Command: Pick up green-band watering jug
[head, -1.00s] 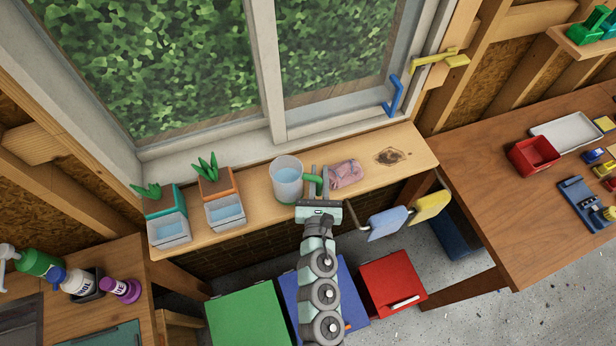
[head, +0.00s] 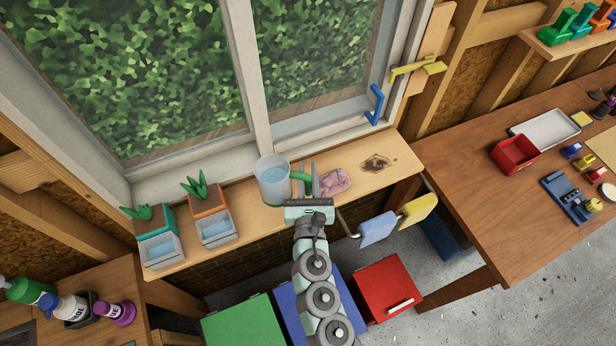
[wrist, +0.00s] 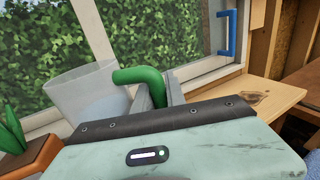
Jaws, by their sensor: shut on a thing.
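The watering jug (head: 272,184) is a clear cup with bluish water inside and a green handle (head: 301,177) on its right side. My gripper (head: 308,182) is shut on the green handle, with a finger on either side of it. The jug appears raised a little above the wooden sill shelf (head: 238,236) and close to upright. In the wrist view the jug (wrist: 84,92) is at the left, and its green handle (wrist: 140,75) runs to the fingers (wrist: 161,92). The jug's lower part is hidden there by my gripper body.
Two potted plants with clear trays (head: 160,250) (head: 216,227) stand left on the shelf. A pink cloth (head: 334,181) lies just right of my gripper, near a dark stain (head: 375,164). The window frame (head: 250,75) rises behind. Blue and yellow pads (head: 378,228) hang in front.

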